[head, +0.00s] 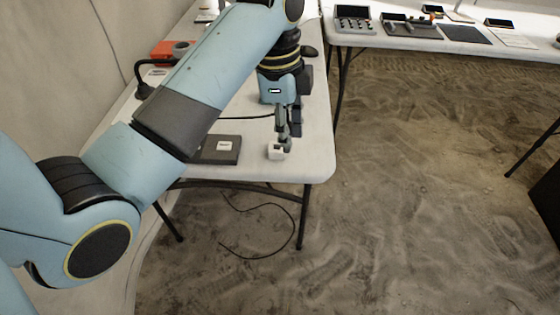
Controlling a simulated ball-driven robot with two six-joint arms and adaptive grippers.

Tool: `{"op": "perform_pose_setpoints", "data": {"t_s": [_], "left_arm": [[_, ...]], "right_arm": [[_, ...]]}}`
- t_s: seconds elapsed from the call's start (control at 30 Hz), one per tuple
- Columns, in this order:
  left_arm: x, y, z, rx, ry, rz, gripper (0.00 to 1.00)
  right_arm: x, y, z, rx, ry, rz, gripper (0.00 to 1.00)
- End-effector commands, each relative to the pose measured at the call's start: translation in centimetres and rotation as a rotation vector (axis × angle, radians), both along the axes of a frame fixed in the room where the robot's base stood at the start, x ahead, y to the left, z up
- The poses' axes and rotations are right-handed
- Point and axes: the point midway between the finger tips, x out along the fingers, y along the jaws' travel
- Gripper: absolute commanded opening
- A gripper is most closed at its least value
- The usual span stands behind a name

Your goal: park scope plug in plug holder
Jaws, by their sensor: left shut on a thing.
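My left gripper (284,143) points down over the front right part of the near white table. It is shut on the scope plug, which is small and mostly hidden between the fingers. A small white block (276,153), which looks like the plug holder, stands on the table right under the fingertips. I cannot tell whether the plug is inside it or just above it. A black cable (245,117) runs over the table towards the gripper. My right gripper is not in view.
A dark grey flat box (222,150) with a white label lies left of the white block. A black lamp-like device (145,88) and an orange item (163,48) are further back. The table's front edge is close. Another table (455,42) with trays stands at the back right.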

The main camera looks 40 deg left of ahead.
Motion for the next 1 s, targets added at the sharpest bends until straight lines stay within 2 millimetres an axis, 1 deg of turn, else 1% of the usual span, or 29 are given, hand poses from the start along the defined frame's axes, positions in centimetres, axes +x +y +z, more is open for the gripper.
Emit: {"op": "perform_pose_setpoints", "data": {"t_s": [0.03,0.1,0.17,0.27,0.33,0.5,0.6,0.7,0.8,0.87,1.0], "left_arm": [[-0.7,-0.2,-0.1,0.0,0.002,0.0,0.0],[-1.1,-0.2,-0.6,0.002,0.002,0.0,0.0],[-1.0,0.2,-1.1,0.002,0.002,0.0,0.0],[0.3,1.5,-2.3,0.006,0.002,0.001,0.0],[1.6,2.6,-3.4,0.006,0.002,0.002,0.0],[4.8,5.3,-5.9,0.002,0.002,0.003,0.0],[6.1,6.5,-7.0,0.001,0.003,0.002,0.0],[6.9,7.2,-7.6,0.001,0.003,0.001,0.0],[7.3,7.5,-8.1,0.0,0.002,0.001,0.0],[7.2,7.5,-8.9,0.0,0.004,0.002,0.0],[7.2,7.4,-11.1,0.0,0.003,0.0,0.0]], "right_arm": [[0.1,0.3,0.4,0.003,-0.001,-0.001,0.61],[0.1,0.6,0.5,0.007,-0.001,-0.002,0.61],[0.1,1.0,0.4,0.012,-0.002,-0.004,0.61],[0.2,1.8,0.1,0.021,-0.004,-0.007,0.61],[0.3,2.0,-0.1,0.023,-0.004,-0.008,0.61],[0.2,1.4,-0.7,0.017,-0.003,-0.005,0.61],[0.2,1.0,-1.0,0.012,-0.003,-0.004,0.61],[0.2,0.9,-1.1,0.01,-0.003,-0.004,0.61],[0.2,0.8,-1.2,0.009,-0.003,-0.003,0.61],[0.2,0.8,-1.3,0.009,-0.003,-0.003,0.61],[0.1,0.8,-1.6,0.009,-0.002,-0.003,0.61]]}}
